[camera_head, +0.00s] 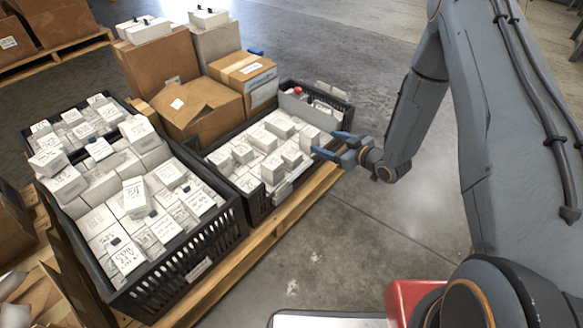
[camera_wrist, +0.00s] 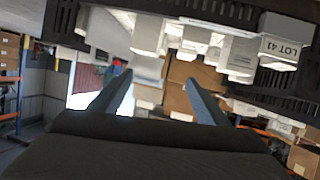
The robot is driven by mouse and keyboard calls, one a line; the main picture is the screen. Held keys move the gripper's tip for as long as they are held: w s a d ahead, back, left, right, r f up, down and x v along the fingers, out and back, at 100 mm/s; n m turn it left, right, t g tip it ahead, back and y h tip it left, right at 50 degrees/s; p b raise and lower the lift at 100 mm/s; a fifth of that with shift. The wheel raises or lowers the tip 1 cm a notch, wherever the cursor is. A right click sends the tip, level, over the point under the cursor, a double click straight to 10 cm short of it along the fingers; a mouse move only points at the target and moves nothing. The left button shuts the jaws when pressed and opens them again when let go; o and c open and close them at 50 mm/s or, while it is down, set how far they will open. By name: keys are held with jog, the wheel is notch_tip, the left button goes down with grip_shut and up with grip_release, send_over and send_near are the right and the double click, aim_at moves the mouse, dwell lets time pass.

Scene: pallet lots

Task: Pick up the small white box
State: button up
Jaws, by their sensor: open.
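Several small white boxes (camera_head: 265,139) sit in the black crate (camera_head: 262,205) nearest my gripper; I cannot tell which one the task means. My gripper (camera_head: 325,143) is open and empty, with its blue fingers over the right edge of this crate, pointing left toward the boxes. In the wrist view, which looks upside down, my gripper (camera_wrist: 159,77) has a white box (camera_wrist: 148,68) showing between its fingers, farther off. Another white box there, marked LOT 41 (camera_wrist: 284,50), is at the upper right. No contact shows.
A fuller black crate (camera_head: 190,268) of white boxes stands at left on the wooden pallet (camera_head: 262,245). Brown cartons (camera_head: 196,108) stand behind the crates. A red-topped item (camera_head: 298,91) is at the near crate's far end. The floor (camera_head: 350,225) right of the pallet is clear.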

jog(key=s+a+f+n+y+b, duration=0.1)
jog(key=a+f+y+b, duration=0.15)
jog(key=f, duration=0.25)
jog(key=s+a+f+y+b, duration=0.1)
jog(key=s+f+y+b, duration=0.15)
jog(key=f, duration=0.25)
jog(key=b, duration=0.4)
send_near(286, 151)
jog(key=shift+w+a+f+t, duration=0.15)
jog(key=shift+w+a+f, duration=0.15)
jog(key=shift+a, duration=0.2)
jog(key=shift+w+a+f+t, duration=0.15)
jog(key=shift+w+a, duration=0.2)
jog(key=shift+a, duration=0.15)
jog(key=b+x, duration=0.3)
jog(key=x, duration=0.1)
jog(key=shift+w+f, duration=0.1)
jog(key=shift+w, duration=0.2)
jog(key=shift+w+a, duration=0.3)
jog(key=shift+a, duration=0.05)
jog(key=shift+c, duration=0.2)
